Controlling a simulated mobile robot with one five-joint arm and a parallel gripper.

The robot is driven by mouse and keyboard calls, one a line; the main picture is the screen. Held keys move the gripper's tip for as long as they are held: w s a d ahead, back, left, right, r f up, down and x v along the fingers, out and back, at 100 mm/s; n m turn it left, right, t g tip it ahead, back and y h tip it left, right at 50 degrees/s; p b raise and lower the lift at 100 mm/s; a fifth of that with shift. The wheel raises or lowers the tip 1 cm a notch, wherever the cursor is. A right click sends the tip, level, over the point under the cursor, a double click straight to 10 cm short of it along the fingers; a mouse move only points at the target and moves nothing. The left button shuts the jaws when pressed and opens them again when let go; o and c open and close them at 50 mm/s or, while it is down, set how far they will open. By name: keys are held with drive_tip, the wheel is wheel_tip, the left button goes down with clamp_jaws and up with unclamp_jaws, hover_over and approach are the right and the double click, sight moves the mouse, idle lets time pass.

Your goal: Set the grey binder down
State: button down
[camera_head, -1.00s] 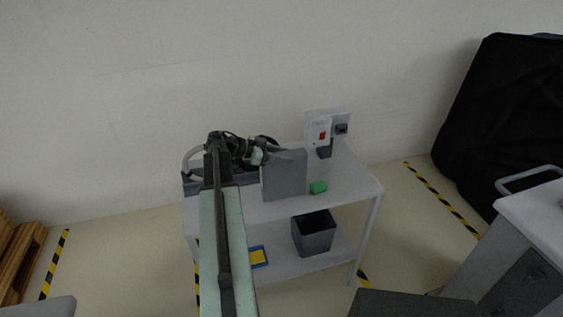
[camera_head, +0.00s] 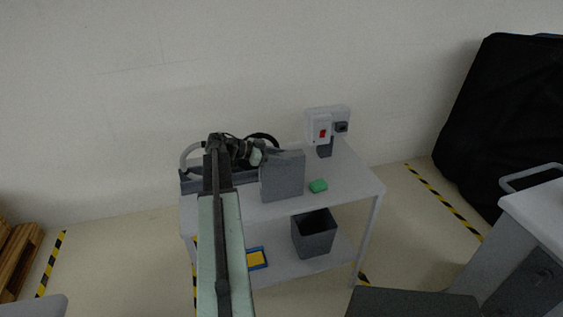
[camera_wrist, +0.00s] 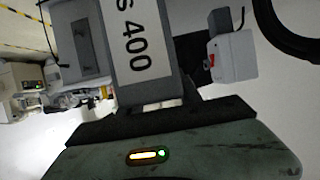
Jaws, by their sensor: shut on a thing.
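The grey binder (camera_head: 282,177) is upright over the front half of the cart's white top (camera_head: 345,184). My gripper (camera_head: 258,156) is shut on the binder at its upper left side in the head view. In the wrist view, the binder's grey body with a white label reading "S 400" (camera_wrist: 135,40) sticks out from my dark gripper jaws (camera_wrist: 145,112). I cannot tell whether the binder's bottom edge touches the cart top or hangs just above it.
A green block (camera_head: 318,186) lies just right of the binder. A white box with a red switch (camera_head: 322,130) stands behind. A grey bin (camera_head: 315,234) and a blue-yellow item (camera_head: 257,258) are on the lower shelf.

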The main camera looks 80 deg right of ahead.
drive_tip(key=c, duration=0.8)
unclamp_jaws()
drive_tip(key=shift+r, duration=0.15)
drive_tip(key=p+v, duration=0.4)
drive_tip(key=v, duration=0.8)
drive_tip(key=shift+a+p, duration=0.1)
drive_tip(key=shift+p, duration=0.2)
drive_tip(key=shift+w, duration=0.1)
